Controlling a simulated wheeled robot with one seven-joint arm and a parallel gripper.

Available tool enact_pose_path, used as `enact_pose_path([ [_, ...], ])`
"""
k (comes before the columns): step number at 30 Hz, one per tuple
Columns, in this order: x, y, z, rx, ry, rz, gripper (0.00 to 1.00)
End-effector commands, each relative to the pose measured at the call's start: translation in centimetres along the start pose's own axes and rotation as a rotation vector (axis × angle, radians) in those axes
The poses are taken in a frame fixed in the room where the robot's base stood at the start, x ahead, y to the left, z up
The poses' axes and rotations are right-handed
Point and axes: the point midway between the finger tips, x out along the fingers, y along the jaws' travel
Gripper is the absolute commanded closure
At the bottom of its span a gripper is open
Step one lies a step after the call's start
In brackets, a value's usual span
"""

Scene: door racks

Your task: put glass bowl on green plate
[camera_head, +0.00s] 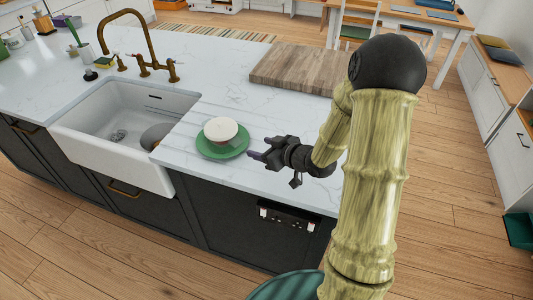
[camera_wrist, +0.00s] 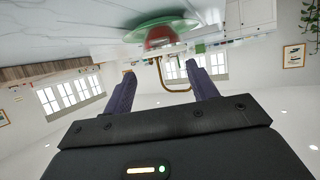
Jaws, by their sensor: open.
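A green plate (camera_head: 226,151) lies on the white counter, right of the sink. A small bowl (camera_head: 221,129) with a whitish top and a reddish-brown side sits upright on the plate, near its middle. My gripper (camera_head: 258,149) is just right of the plate, low over the counter, open and empty, its fingers pointing toward the bowl. The wrist view is upside down. It shows the plate (camera_wrist: 165,24) and the reddish bowl (camera_wrist: 160,43) beyond my open fingers (camera_wrist: 160,69), with nothing between them.
The white sink (camera_head: 110,150) is left of the plate and holds a dark round item (camera_head: 155,136). A brass faucet (camera_head: 128,16) stands behind it. A wooden cutting board (camera_head: 298,68) lies behind my gripper. Clear counter lies between board and plate.

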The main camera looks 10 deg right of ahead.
Motion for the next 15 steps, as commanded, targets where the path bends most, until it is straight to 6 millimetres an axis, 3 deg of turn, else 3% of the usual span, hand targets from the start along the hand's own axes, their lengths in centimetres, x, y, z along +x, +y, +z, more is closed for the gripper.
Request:
enact_pose_path([
  [8, -1.7, 0.4, 0.8, 0.002, -0.225, 0.147, 0.42],
  [15, -7.2, -1.0, 2.4, 0.115, -0.534, 0.335, 0.42],
])
